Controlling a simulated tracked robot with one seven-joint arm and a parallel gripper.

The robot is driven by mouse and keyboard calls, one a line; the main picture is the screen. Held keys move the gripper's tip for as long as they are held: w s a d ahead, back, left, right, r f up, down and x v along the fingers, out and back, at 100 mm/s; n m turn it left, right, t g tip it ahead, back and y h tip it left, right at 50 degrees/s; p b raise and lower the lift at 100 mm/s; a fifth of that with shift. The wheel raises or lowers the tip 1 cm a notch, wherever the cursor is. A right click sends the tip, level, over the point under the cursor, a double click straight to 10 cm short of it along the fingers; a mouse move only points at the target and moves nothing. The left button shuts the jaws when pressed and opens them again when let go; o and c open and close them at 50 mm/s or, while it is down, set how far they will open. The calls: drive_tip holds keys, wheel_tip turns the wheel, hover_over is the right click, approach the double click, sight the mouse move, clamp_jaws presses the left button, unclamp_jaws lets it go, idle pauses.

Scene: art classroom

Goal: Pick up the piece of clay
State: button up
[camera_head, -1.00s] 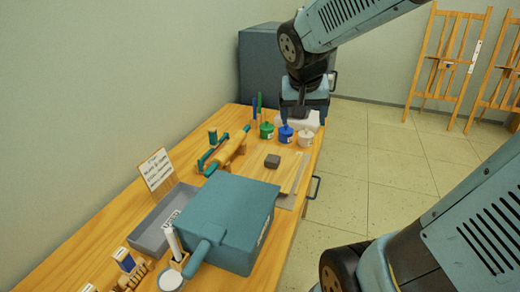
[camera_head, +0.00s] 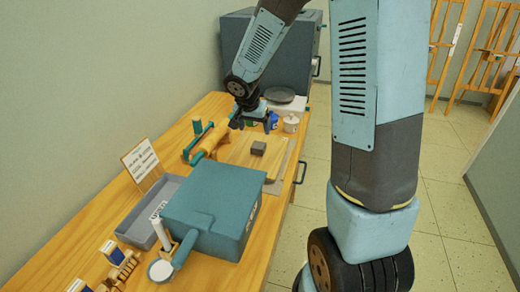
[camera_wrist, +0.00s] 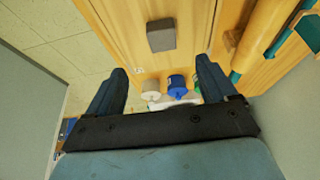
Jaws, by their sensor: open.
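The piece of clay (camera_head: 258,148) is a small dark grey block lying on a wooden board (camera_head: 233,151) on the table. In the wrist view the clay (camera_wrist: 161,36) shows near the top middle, beyond the fingertips. My gripper (camera_head: 252,122) hangs over the table, just behind the clay in the head view. In the wrist view its two fingers (camera_wrist: 161,68) are spread wide with nothing between them. The gripper is apart from the clay.
A rolling pin (camera_head: 209,141) lies left of the board. Blue (camera_wrist: 177,85) and white (camera_wrist: 151,88) jars stand close to the fingers. A teal box (camera_head: 210,205), a grey tray (camera_head: 136,229) and a sign (camera_head: 140,160) occupy the near table. A scale (camera_head: 280,96) stands behind.

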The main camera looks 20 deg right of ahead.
hover_over(259, 147)
drive_tip(key=s+a, duration=0.2)
drive_tip(key=s, duration=0.1)
wheel_tip(259, 147, down, 7)
drive_tip(key=shift+d+f, duration=0.15)
drive_tip(key=shift+f, duration=0.05)
drive_tip(key=shift+w+x, duration=0.1)
drive_tip(key=shift+x, duration=1.25)
drive_tip(key=shift+w+x, duration=0.15)
drive_tip(key=shift+x, duration=1.2)
drive_tip(key=shift+r, duration=0.1)
drive_tip(key=shift+c, duration=0.3)
drive_tip(key=c, duration=1.1)
drive_tip(key=shift+r, duration=0.1)
